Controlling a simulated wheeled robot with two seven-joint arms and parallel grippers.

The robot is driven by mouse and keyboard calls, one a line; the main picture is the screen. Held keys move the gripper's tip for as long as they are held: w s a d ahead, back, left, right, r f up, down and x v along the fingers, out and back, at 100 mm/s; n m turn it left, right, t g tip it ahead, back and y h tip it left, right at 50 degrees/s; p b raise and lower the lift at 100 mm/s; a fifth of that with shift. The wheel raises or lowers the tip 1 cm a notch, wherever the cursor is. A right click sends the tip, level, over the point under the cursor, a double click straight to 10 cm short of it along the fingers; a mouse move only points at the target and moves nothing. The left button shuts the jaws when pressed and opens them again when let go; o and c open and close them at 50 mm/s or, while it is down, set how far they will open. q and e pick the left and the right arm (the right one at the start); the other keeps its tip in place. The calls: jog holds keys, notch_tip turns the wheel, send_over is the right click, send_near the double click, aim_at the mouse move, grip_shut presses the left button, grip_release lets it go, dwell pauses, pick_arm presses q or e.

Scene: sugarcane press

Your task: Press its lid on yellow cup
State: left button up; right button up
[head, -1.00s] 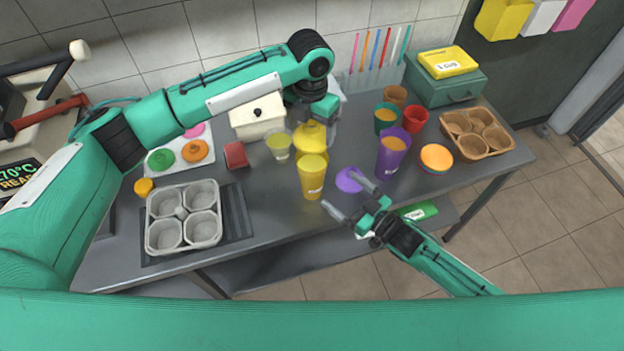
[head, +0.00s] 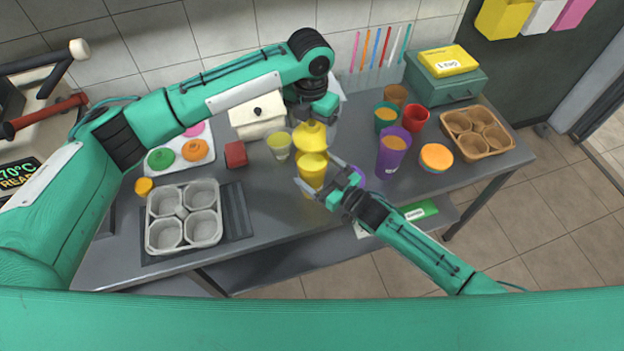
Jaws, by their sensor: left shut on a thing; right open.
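The yellow cup (head: 312,168) stands upright near the front edge of the table, in the middle of the head view. My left gripper (head: 313,114) is shut on a yellow dome-shaped piece, which looks like the lid (head: 310,137). It shows just behind and above the cup's rim in the picture; whether they touch I cannot tell. My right gripper (head: 317,176) is open, with one finger on each side of the cup's body. Contact with the cup is not clear. The cup's lower part is partly hidden by the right gripper.
A small pale-yellow cup (head: 279,145) stands close on the left. A purple cup (head: 392,154) and a purple lid (head: 358,176) are on the right. A grey tray (head: 152,236), a red block (head: 236,154) and a white box (head: 256,123) stand further left.

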jog(key=shift+x, duration=1.2)
jog(key=shift+c, duration=0.3)
jog(key=c, duration=1.4)
pick_arm(q)
jog(key=shift+f, duration=2.5)
jog(key=shift+f, duration=0.85)
jog(key=shift+f, duration=0.65)
jog(key=o, duration=0.9)
